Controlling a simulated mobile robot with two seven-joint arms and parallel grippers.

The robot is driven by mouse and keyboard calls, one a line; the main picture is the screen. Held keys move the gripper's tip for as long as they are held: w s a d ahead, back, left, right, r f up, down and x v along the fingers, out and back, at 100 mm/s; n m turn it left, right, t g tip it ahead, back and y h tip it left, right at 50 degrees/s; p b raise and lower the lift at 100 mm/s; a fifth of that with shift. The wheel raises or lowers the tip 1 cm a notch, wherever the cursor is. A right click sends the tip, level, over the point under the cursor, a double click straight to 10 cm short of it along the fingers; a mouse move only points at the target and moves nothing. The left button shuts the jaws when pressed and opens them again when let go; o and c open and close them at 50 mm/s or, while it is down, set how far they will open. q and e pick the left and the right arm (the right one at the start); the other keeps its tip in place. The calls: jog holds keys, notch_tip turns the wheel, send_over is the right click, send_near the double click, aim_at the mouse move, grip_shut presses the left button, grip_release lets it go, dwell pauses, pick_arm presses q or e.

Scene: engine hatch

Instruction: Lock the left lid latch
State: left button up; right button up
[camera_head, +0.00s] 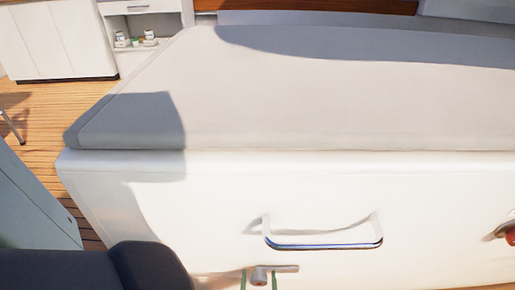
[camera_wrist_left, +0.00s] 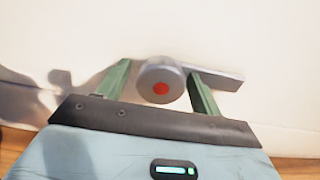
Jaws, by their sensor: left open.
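The left lid latch (camera_head: 284,269) is on the white front panel at the bottom of the head view, below the handle. In the left wrist view it has a round grey knob (camera_wrist_left: 160,82) with a red dot. Its grey lever (camera_wrist_left: 220,78) points right, roughly level. My left gripper (camera_head: 259,282) is open, and its green fingers stand on either side of the knob. In the left wrist view the open gripper (camera_wrist_left: 159,88) has one finger left of the knob and one right of it, in front of the lever. Contact cannot be told. My right gripper is out of view.
A chrome handle (camera_head: 325,243) sticks out of the white front panel (camera_head: 420,195) just above the latch. A red-and-grey fitting (camera_head: 509,233) is at the right edge. A grey cushioned lid (camera_head: 300,100) covers the top. Wooden floor (camera_head: 60,105) shows at left.

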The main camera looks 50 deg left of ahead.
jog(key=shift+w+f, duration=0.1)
pick_arm(q)
jog(key=shift+c, duration=0.6)
jog(key=c, duration=0.9)
jog(key=shift+o, duration=0.2)
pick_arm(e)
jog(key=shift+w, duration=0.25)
